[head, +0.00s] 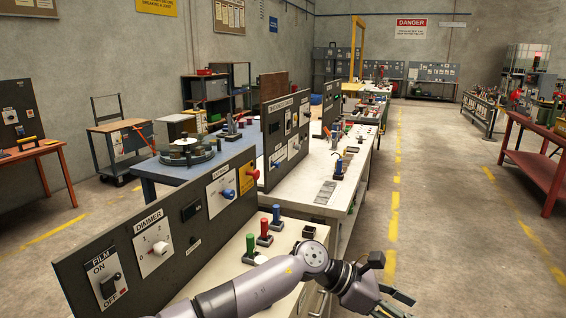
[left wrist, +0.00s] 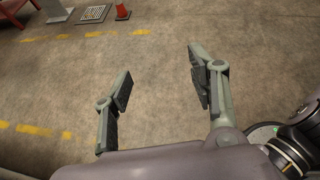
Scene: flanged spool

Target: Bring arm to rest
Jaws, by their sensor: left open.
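My left arm reaches in from the bottom of the head view, across the near end of the pale workbench. My left gripper (head: 398,302) hangs past the bench's right side, above the concrete floor. In the left wrist view the left gripper (left wrist: 160,75) has its two fingers spread wide, with nothing between them and only floor beyond. My right gripper is in neither view. I cannot pick out a flanged spool with certainty.
The pale workbench (head: 309,187) carries a dark panel (head: 176,224) with switches and knobs. Green (head: 250,247), red (head: 265,228) and blue (head: 277,214) handles stand near my arm. The aisle (head: 437,190) to the right is clear. An orange cone (left wrist: 140,20) stands on the floor.

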